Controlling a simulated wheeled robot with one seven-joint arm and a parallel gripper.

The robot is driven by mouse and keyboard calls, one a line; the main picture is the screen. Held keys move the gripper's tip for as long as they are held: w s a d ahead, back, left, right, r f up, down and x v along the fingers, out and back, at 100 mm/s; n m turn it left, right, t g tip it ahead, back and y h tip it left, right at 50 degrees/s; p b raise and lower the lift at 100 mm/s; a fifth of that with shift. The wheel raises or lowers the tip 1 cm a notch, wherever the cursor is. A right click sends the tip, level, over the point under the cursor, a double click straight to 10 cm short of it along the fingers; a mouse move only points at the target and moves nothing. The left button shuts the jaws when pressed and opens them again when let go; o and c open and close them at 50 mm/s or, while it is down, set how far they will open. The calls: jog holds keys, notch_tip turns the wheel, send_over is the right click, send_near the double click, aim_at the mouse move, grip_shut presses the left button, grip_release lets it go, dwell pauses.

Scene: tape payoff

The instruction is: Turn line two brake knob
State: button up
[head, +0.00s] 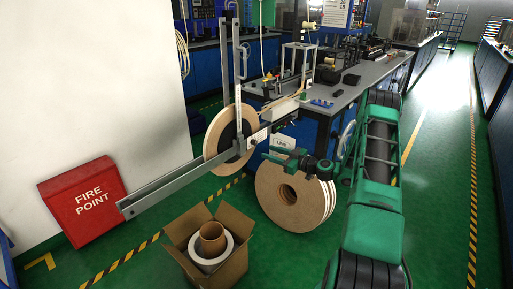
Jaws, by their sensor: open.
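The tape payoff stand is a grey metal frame (170,189) with a tall upright and a long sloping bar. A large tan reel (216,137) with a dark hub is mounted on it. A small pale plate with red marks (259,136) sits on the bar right of the hub. The brake knob is too small to make out for sure; it may be near this plate. My gripper (271,154) is open, just right of and below the plate, in front of a white sign that seems to read "Line". I cannot tell whether it touches anything.
Several tan reels (291,203) stand on the floor below my gripper. An open cardboard box (233,263) holds rolls in front. A red fire point box (82,200) is at the left wall. A cluttered workbench (345,92) stands behind. The right aisle is clear.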

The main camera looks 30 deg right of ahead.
aim_at(256, 143)
jog(key=shift+m+t+h, duration=0.3)
jog(key=shift+t+h, duration=0.1)
jog(key=shift+t, duration=0.3)
jog(key=x, duration=0.3)
jog(key=d+x, duration=0.1)
jog(key=x, duration=0.2)
jog(key=d+x, duration=0.1)
jog(key=x, duration=0.3)
jog(key=shift+w+f, duration=0.35)
jog(key=shift+f, duration=0.05)
grip_shut()
